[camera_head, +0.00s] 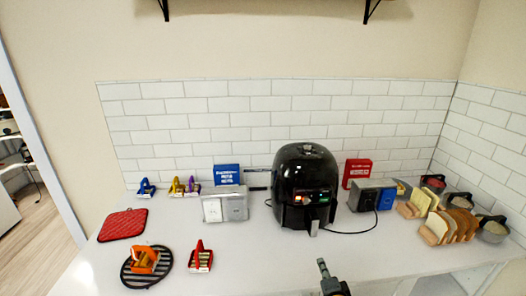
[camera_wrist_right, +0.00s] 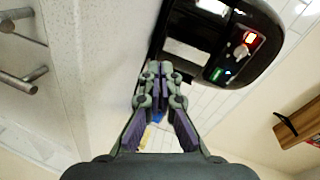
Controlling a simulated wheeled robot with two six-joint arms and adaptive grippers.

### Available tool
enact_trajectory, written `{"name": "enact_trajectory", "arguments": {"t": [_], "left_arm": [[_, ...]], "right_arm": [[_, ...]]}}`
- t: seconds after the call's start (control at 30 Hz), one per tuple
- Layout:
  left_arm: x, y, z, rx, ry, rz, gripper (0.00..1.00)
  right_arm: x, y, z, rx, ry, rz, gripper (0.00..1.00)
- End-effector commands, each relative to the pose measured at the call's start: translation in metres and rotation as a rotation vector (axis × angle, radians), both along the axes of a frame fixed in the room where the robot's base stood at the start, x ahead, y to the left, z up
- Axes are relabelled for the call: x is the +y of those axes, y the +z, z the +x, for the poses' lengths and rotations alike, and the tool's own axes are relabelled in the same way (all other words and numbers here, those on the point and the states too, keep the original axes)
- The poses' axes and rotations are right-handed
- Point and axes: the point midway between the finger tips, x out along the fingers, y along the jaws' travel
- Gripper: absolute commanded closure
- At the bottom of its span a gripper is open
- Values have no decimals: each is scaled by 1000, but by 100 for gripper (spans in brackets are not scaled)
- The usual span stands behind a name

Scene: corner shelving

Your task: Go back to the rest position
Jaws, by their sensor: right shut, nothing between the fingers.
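My right gripper (camera_head: 325,270) shows at the lower middle of the head view, just in front of the black air fryer (camera_head: 304,185) and apart from it. In the right wrist view the right gripper (camera_wrist_right: 158,72) has its fingertips together with nothing between them. The air fryer (camera_wrist_right: 225,40) fills the upper right of that view, with a lit panel. My left gripper is in neither view.
A white counter (camera_head: 240,265) runs below a tiled wall. A red pot holder (camera_head: 123,225), a round black trivet (camera_head: 135,276) and small coloured items stand at the left. Bread slices in a rack (camera_head: 450,227) and bowls stand at the right. The counter's front middle is clear.

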Motion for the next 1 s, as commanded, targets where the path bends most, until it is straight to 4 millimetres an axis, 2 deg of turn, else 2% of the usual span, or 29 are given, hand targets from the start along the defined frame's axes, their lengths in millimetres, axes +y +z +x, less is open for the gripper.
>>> {"name": "enact_trajectory", "arguments": {"t": [0.1, 0.23, 0.4, 0.7, 0.77, 1.0], "left_arm": [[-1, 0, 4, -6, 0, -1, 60], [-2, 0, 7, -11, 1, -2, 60], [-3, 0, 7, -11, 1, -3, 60], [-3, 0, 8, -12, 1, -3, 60], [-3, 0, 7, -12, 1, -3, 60], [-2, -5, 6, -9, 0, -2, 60]], "right_arm": [[-17, -16, -54, 271, 68, -332, 100], [-23, -23, -111, 510, 224, -598, 100], [-23, -20, -171, 701, 440, -813, 100], [-17, -2, -265, 904, 840, -1056, 100], [-16, 4, -282, 929, 923, -1095, 100], [-23, -73, -271, 963, 944, -1079, 100]]}}
